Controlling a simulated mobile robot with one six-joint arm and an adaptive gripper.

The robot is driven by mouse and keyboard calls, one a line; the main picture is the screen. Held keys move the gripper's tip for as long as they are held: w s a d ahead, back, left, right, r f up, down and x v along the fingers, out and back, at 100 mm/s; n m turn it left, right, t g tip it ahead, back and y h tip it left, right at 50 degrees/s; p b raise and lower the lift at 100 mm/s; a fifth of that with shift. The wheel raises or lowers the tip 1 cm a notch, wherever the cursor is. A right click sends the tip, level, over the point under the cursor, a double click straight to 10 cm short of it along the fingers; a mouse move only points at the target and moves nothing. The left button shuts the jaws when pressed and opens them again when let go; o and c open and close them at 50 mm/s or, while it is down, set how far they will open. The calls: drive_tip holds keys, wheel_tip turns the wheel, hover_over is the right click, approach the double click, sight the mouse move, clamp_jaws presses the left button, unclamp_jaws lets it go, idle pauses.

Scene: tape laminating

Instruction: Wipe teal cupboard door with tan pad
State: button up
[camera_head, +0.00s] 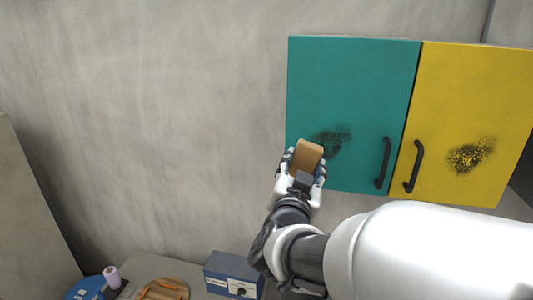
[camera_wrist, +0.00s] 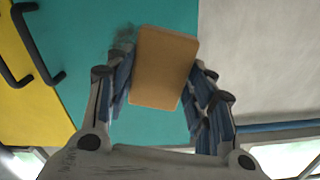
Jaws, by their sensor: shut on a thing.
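The teal cupboard door (camera_head: 350,85) hangs on the wall at the upper right in the head view, with a black handle (camera_head: 382,162) near its lower right corner. A dark smudge (camera_head: 338,138) marks its lower part. My gripper (camera_head: 306,162) is shut on the tan pad (camera_head: 309,153), in front of the door's lower left part beside the smudge. In the wrist view the pad (camera_wrist: 163,68) sits between my fingers, with the teal door (camera_wrist: 85,30) behind it. The pad partly covers the smudge; I cannot tell whether it touches the door.
A yellow door (camera_head: 470,100) with its own handle (camera_head: 413,168) and dark speckles (camera_head: 470,155) adjoins on the right. Below, a table (camera_head: 150,263) holds a blue box (camera_head: 234,272), a lilac roll (camera_head: 112,276) and a wooden item (camera_head: 162,290). The wall left of the cupboard is bare.

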drive_tip(key=shift+x, duration=2.9)
drive_tip(key=shift+x, duration=0.9)
drive_tip(key=shift+f, duration=0.15)
